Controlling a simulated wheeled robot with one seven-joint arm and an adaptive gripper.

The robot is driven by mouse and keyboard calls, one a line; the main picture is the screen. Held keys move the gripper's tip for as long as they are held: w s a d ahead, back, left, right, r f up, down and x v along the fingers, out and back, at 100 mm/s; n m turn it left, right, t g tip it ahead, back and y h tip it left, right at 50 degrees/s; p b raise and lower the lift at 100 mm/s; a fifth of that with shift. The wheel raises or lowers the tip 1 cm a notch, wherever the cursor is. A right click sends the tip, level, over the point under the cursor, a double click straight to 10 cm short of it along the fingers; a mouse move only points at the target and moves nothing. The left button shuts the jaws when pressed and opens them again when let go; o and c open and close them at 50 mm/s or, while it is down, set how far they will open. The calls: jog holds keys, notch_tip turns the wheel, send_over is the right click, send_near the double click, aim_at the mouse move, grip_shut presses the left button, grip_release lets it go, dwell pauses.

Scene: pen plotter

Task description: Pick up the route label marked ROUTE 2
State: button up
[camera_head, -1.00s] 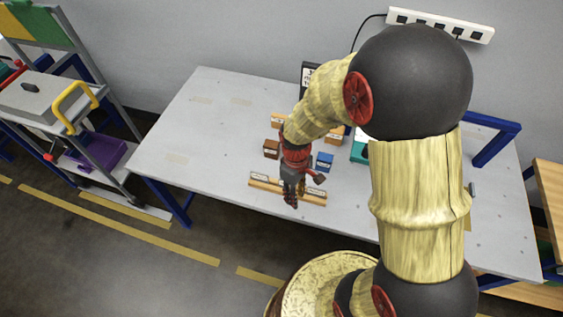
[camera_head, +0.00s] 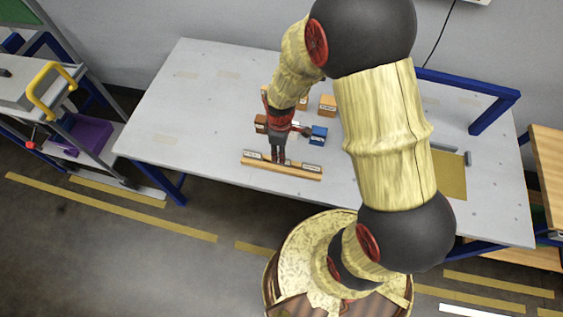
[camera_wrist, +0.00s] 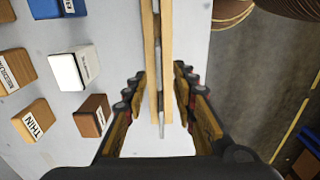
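A wooden rail (camera_head: 290,173) lies along the front of the table and holds small white labels, one at the left (camera_head: 255,155) and one at the right (camera_head: 311,167). Their print is too small to read, so I cannot tell which is ROUTE 2. My gripper (camera_head: 278,161) points down over the rail between these two and hides the rail's middle. In the wrist view the gripper (camera_wrist: 158,85) is open, with one finger on each side of the rail (camera_wrist: 150,50). A thin pale label edge (camera_wrist: 162,118) shows between the fingers, seen edge-on.
Behind the rail stand a blue block (camera_head: 318,134), a brown block (camera_head: 261,123) and an orange block (camera_head: 327,105). The wrist view shows a white block (camera_wrist: 72,70) and a block marked THIN (camera_wrist: 34,121) to the left. The table's left part is clear.

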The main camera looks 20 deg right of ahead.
jog(key=f, duration=0.2)
jog(key=f+b, duration=0.1)
jog(key=f, duration=0.1)
jog(key=shift+d+f, duration=0.2)
jog(key=shift+f, duration=0.2)
jog(key=shift+c, duration=0.7)
jog(key=shift+r, duration=0.1)
grip_shut()
